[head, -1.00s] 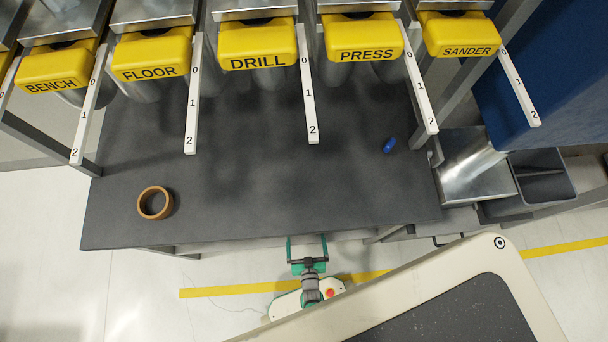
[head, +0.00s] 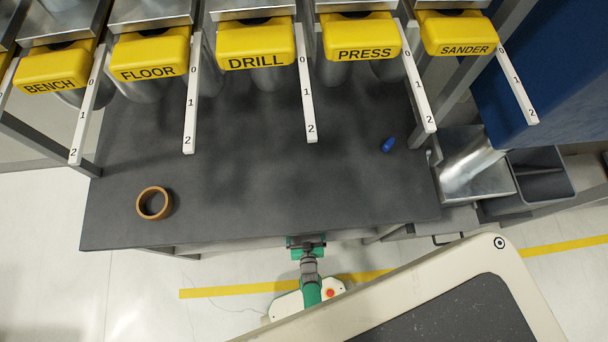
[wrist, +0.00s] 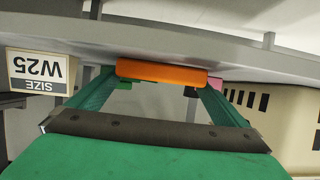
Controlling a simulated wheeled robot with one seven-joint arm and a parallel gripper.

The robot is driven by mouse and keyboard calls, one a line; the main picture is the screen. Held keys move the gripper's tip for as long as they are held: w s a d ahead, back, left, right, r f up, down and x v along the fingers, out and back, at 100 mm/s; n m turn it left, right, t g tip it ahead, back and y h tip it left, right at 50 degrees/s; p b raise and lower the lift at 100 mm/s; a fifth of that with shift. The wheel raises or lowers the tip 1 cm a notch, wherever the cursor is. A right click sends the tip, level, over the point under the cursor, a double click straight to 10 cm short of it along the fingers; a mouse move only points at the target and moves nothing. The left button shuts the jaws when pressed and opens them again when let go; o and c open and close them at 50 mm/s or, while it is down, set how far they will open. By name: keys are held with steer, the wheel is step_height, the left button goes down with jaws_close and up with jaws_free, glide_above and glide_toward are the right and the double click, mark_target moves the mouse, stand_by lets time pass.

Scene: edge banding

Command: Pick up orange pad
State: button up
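The orange pad (wrist: 162,73) shows in the wrist view as a flat bar just ahead of my gripper (wrist: 158,80). It spans almost the whole gap between the two green fingertips. The fingers stand wide apart; whether they touch the pad's ends cannot be told. In the head view my gripper (head: 307,240) is at the front edge of the dark table, its tips hidden beneath that edge. The orange pad is not visible in the head view.
A brown tape ring (head: 153,203) and a small blue object (head: 388,145) lie on the dark table (head: 270,190). Yellow labelled units line its back. In the wrist view, an upside-down "SIZE W25" label (wrist: 40,70) is left and a beige slotted body (wrist: 285,110) right.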

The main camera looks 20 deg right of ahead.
steer(key=c, duration=0.5)
steer(key=shift+c, duration=0.2)
steer(key=shift+r, duration=0.15)
